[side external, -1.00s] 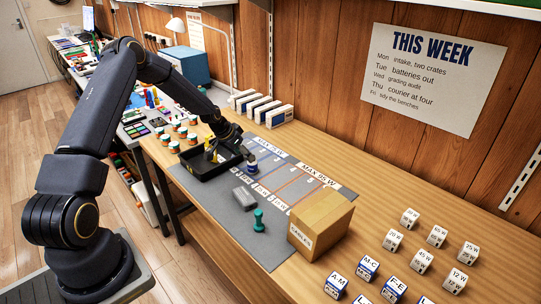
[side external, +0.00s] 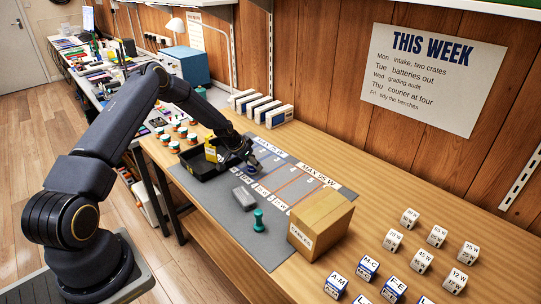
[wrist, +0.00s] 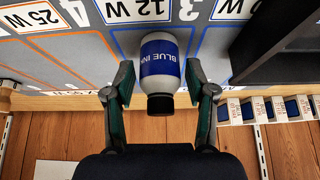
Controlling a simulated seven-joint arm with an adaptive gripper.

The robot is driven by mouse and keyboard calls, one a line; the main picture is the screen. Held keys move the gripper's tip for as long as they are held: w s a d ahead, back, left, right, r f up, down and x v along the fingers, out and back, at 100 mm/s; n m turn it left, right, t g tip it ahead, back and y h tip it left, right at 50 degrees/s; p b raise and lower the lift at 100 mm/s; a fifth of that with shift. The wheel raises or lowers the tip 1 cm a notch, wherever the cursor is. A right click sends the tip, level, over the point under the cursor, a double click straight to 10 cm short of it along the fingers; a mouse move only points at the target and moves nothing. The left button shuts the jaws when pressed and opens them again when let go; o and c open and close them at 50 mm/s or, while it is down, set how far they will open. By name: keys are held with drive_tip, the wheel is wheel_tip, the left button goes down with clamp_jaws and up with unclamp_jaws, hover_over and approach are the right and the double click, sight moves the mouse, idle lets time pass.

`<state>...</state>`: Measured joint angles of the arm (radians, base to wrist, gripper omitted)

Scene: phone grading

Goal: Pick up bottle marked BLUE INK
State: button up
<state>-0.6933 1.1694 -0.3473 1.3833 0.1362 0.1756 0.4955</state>
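The bottle marked BLUE INK (wrist: 159,65) is white with a blue label and a black cap. It stands on the grey mat (side external: 229,208) beside the 12 W label in the wrist view. My gripper (wrist: 159,78) is open, with one finger on each side of the bottle. Narrow gaps seem to show between the fingers and the bottle; contact is hard to tell. In the side external view my gripper is low over the mat, right of the black tray, and mostly hides the bottle.
A black tray (side external: 193,173) with a yellow item (side external: 212,152) stands close to my gripper. A grey block (side external: 243,198), a teal stamp-like piece (side external: 258,221) and a cardboard box (side external: 320,225) are toward the right. White boxes (side external: 279,116) line the wall.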

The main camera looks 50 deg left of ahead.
drive_tip(key=c, duration=0.9)
